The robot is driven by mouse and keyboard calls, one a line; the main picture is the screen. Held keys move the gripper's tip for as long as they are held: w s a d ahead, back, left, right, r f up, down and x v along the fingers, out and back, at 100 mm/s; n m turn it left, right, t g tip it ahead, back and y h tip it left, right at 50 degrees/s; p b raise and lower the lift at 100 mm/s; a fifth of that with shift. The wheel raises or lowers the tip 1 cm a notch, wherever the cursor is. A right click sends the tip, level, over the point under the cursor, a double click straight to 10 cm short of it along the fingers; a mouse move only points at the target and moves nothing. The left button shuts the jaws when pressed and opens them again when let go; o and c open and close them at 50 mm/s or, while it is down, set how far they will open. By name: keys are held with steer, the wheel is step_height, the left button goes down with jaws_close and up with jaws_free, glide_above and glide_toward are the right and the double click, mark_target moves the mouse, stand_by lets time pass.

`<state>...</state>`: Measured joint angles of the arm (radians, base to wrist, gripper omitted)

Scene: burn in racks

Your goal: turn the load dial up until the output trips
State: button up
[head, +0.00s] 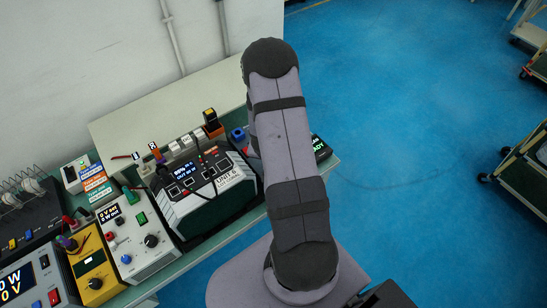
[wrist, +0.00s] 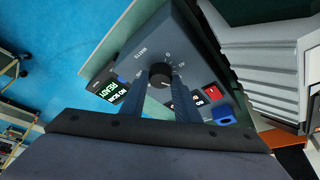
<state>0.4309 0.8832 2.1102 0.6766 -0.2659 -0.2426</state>
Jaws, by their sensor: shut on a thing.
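The load dial (wrist: 160,74) is a round black knob with a pale pointer line on a dark blue-grey box (wrist: 180,45). Scale marks surround it. My gripper (wrist: 160,85) has its two dark fingers on either side of the knob and is shut on it. A small black display (wrist: 110,91) beside the box shows green text that reads READY. In the head view the display (head: 320,147) peeks out right of my arm. My arm hides the dial and my gripper there.
A light grey unit (head: 208,185) with a lit screen stands left of my arm. Yellow (head: 94,276) and white (head: 139,240) instruments stand further left on the green bench. In the wrist view a red switch (wrist: 211,90) and blue socket (wrist: 222,114) sit near the dial.

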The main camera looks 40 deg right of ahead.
steer(key=shift+w+r, duration=0.1)
stand_by(0.4)
steer(key=o, duration=1)
steer(key=shift+o, duration=0.2)
steer(key=v, duration=0.7)
steer(key=shift+r, duration=0.1)
